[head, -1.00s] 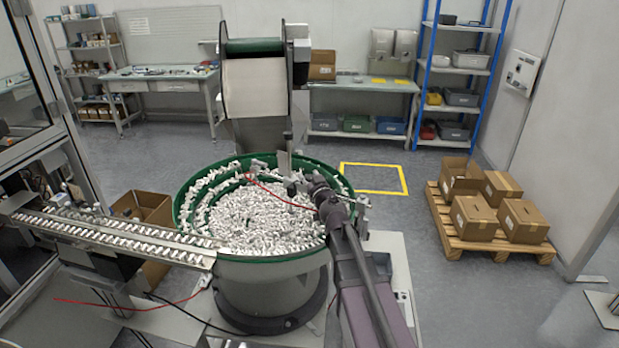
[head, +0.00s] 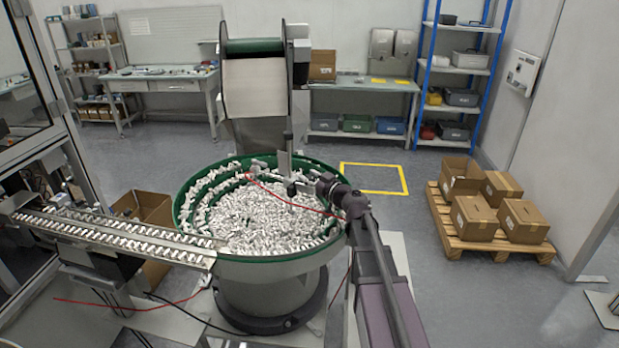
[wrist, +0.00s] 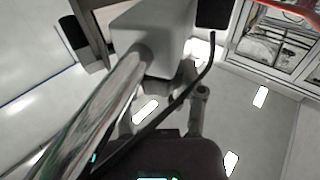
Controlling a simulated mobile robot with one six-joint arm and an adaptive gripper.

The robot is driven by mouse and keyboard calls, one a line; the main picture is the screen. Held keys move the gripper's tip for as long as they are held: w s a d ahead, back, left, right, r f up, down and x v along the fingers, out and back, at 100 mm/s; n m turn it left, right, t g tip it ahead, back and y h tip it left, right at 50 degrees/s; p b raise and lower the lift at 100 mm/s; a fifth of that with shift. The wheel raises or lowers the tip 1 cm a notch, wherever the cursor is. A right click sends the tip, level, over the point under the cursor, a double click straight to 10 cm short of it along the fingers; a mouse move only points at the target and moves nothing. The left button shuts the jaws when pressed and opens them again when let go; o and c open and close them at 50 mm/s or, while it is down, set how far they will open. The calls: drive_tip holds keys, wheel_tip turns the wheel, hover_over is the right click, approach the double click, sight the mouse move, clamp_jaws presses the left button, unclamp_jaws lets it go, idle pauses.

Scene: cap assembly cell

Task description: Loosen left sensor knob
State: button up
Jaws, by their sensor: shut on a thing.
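My gripper (head: 308,187) is over the far right part of the green-rimmed bowl feeder (head: 183,222), at the lower end of an upright sensor rod (head: 289,140). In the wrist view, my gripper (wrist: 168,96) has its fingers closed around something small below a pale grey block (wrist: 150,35). This fits the left sensor knob, but the knob itself is hidden between the fingers. A shiny metal rod (wrist: 112,95) runs close past the left finger. A black cable (wrist: 185,95) crosses in front of the fingers.
The bowl is full of small white parts. A red cable (head: 285,199) loops over it near my wrist. A linear track (head: 120,238) leads off left. A hopper (head: 254,88) stands behind. Cartons on a pallet (head: 500,245) stand right, with clear floor between.

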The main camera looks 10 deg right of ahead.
drive_tip(key=o, duration=1.2)
drive_tip(key=shift+c, duration=0.2)
drive_tip(key=v, duration=1.2)
drive_tip(key=shift+f, duration=0.1)
